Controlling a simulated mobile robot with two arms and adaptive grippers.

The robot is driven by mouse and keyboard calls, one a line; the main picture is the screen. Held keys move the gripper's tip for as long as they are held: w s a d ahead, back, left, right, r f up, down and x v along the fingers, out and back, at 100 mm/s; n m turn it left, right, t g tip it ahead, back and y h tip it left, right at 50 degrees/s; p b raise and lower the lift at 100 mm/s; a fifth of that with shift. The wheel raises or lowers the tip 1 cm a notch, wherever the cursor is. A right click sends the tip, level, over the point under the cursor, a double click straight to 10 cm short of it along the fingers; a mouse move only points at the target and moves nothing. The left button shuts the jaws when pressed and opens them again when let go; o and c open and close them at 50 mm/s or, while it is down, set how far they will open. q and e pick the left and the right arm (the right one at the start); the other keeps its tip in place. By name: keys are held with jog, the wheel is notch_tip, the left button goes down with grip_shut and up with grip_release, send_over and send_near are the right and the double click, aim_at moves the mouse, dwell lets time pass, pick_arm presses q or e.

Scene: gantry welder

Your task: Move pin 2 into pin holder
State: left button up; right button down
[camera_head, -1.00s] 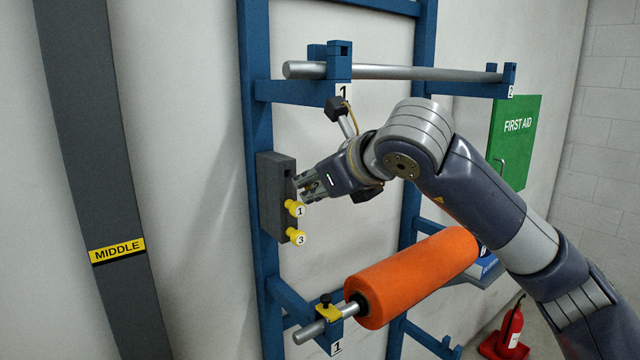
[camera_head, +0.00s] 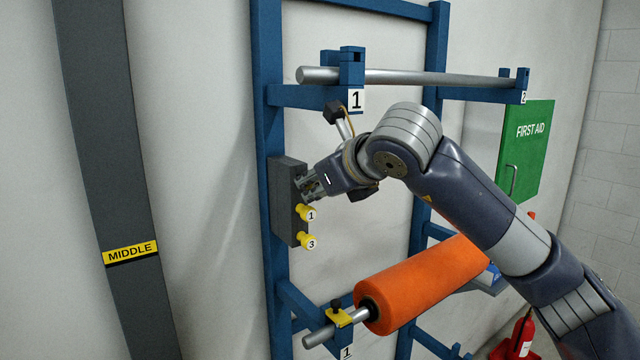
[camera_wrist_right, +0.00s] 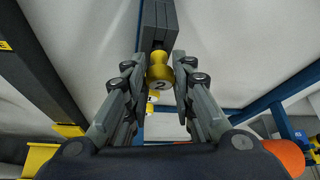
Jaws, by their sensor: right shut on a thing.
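The pin holder (camera_head: 284,210) is a dark grey block on the blue upright. Yellow pin 1 (camera_head: 305,212) and pin 3 (camera_head: 306,241) sit in its middle and lower places. My right gripper (camera_head: 308,186) is at the holder's upper part, above pin 1, and is shut on yellow pin 2 (camera_wrist_right: 160,74). In the right wrist view pin 2 is between the fingers, its numbered end facing the camera and its far end against or close to the holder (camera_wrist_right: 159,20). I cannot tell how deep it sits. My left gripper is not in view.
A steel bar (camera_head: 420,78) lies on blue brackets above my right arm. An orange roll (camera_head: 418,285) on a shaft, with a yellow clamp (camera_head: 340,317), is below. A green first aid box (camera_head: 525,150) hangs at the right; a fire extinguisher (camera_head: 522,335) stands below it.

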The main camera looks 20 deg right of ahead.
jog(key=shift+w+a, duration=0.25)
jog(key=shift+w, duration=0.55)
jog(key=c, duration=1.3)
grip_release()
